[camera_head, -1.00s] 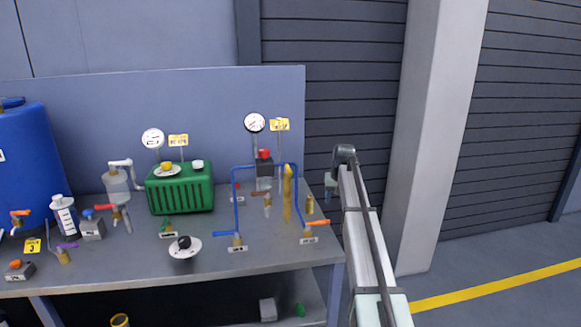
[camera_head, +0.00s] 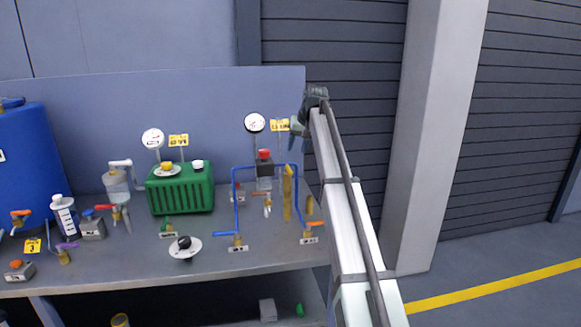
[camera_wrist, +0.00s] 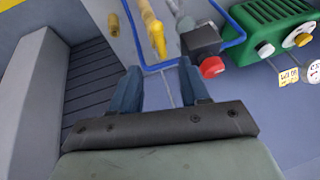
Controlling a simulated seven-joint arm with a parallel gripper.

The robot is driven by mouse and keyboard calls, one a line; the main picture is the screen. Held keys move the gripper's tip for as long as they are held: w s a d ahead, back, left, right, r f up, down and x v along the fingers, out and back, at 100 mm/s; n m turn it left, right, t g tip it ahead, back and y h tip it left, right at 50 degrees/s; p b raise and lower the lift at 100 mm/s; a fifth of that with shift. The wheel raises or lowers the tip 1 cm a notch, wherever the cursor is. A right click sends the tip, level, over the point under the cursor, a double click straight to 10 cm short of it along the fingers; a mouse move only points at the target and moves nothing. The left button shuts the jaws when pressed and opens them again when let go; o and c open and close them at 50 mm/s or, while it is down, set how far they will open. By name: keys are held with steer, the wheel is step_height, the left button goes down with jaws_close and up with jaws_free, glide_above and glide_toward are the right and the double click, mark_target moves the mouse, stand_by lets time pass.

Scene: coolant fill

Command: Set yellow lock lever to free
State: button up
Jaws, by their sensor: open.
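The yellow lock lever (camera_head: 288,195) stands upright at the right part of the bench, beside the blue pipe frame (camera_head: 236,200). In the wrist view the yellow lever (camera_wrist: 157,38) shows beyond my fingers, at the top centre, apart from them. My gripper (camera_head: 299,135) is above and to the right of the lever in the head view, in front of the right end of the back panel. In the wrist view my gripper (camera_wrist: 160,85) has its two dark fingers spread with nothing between them.
A black block with a red knob (camera_head: 264,154) stands close left of the lever; the red knob also shows in the wrist view (camera_wrist: 212,67). An orange-handled valve (camera_head: 314,224) is in front. The green tank (camera_head: 181,190) is further left. Free floor lies to the right.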

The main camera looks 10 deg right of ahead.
mark_target(289, 168)
steer(key=x, duration=1)
steer(key=shift+f, duration=0.25)
jaws_close()
